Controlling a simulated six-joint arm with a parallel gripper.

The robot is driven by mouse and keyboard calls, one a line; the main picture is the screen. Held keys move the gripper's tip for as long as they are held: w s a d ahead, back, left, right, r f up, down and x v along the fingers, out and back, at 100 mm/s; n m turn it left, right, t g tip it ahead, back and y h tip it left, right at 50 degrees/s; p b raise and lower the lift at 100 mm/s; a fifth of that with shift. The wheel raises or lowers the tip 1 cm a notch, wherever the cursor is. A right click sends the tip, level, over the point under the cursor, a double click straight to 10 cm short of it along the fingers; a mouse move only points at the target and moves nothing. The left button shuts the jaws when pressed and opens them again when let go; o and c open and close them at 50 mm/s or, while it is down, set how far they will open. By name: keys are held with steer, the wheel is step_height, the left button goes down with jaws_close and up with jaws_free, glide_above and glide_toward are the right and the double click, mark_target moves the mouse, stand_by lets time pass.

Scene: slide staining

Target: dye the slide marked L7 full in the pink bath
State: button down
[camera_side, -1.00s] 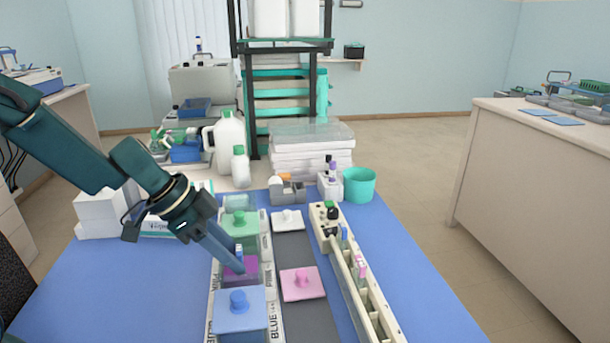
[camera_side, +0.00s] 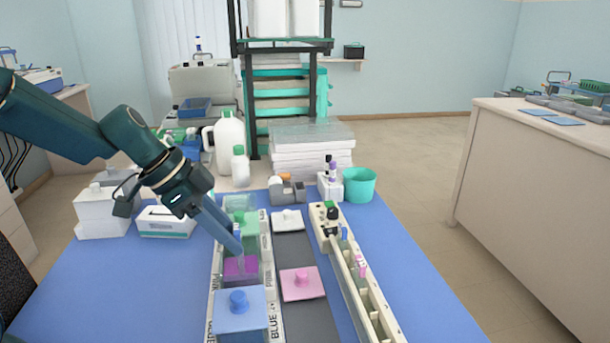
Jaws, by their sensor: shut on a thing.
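The pink bath (camera_side: 240,270) is open, with purple-magenta liquid, between the blue-lidded bath and the green-lidded bath. My gripper (camera_side: 239,252) is over it, pointing down and tilted, shut on a slide that is mostly hidden by the fingers and the bath. I cannot read the slide's mark or tell how deep it sits. The pink lid (camera_side: 302,284) lies on the dark strip to the right of the bath.
The blue lid (camera_side: 240,303) covers the front bath. A white lid (camera_side: 287,222) lies farther back on the dark strip. The long slide rack (camera_side: 352,270) at the right holds several slides. A teal cup (camera_side: 359,184) and bottles (camera_side: 229,143) stand behind.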

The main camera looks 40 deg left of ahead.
steer(key=shift+r, duration=2.7)
